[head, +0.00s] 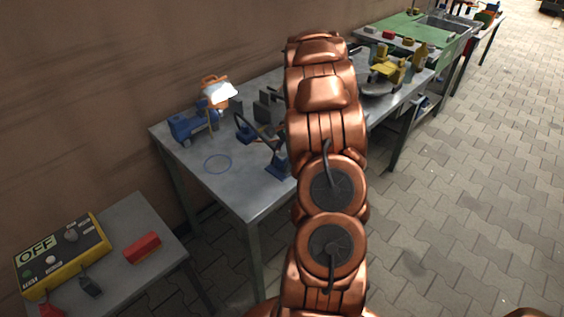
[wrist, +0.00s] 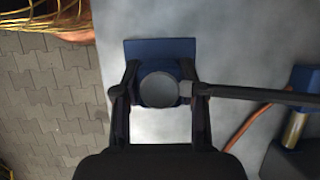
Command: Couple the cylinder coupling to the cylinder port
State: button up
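In the wrist view my gripper (wrist: 158,88) has one dark finger on each side of a round blue part with a grey face (wrist: 158,89). The fingers lie very close to its sides; I cannot tell whether they press on it. A blue plate (wrist: 160,47) lies behind the part. A dark hose (wrist: 255,95) runs right from its side, so it may be the coupling. In the head view a blue stand (head: 278,164) with a dark hose is near the table's front edge, partly beside my arm. My gripper is hidden there. I cannot identify the cylinder port for certain.
The grey table (head: 230,190) also bears a blue machine (head: 193,125), an orange-and-white object (head: 217,91) and a yellow device (head: 388,68). In the wrist view a blue block with a brass cylinder (wrist: 294,130) stands at right. A yellow OFF box (head: 62,255) is on the lower-left table.

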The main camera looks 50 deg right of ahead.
aim_at(281, 157)
jog(key=c, duration=0.6)
jog(key=shift+r, duration=0.1)
jog(key=shift+r+b, duration=0.35)
jog(key=shift+r, duration=1.35)
jog(key=s, duration=0.5)
jog(key=s+a+r+b, duration=0.1)
jog(key=s, duration=0.4)
jog(key=s+b, duration=0.1)
jog(key=s, duration=0.5)
jog(key=shift+a+r, duration=0.2)
